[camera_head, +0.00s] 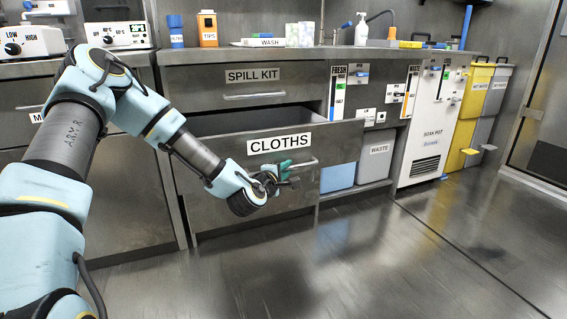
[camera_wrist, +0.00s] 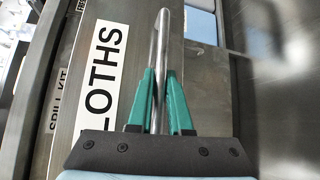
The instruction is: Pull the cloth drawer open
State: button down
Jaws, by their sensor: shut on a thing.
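The cloth drawer (camera_head: 222,194) is a grey metal front with a white CLOTHS label (camera_head: 279,143). It stands out from the cabinet, with a dark opening (camera_head: 240,119) behind its top edge. Its bar handle (camera_head: 303,164) runs across the front. My gripper (camera_head: 281,170) is at the handle, with teal fingers. In the wrist view, the fingers (camera_wrist: 159,95) lie on both sides of the handle bar (camera_wrist: 160,50) and are shut on it. The label shows sideways beside them. The drawer's contents are hidden.
The shut SPILL KIT drawer (camera_head: 253,87) is above. A blue bin (camera_head: 338,175) and a grey WASTE bin (camera_head: 374,162) stand in the bay to the right. The SOAK POT unit (camera_head: 430,130) and yellow bin (camera_head: 474,110) are farther right. The floor (camera_head: 400,260) in front is clear.

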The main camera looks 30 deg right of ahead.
jog(key=shift+s+a, duration=0.1)
jog(key=shift+s, duration=0.5)
jog(key=c, duration=0.8)
grip_release()
jog(key=shift+c, duration=0.2)
jog(key=p+v, duration=0.3)
jog(key=v, duration=0.7)
jog(key=shift+s+a, duration=0.25)
jog(key=shift+a, duration=0.05)
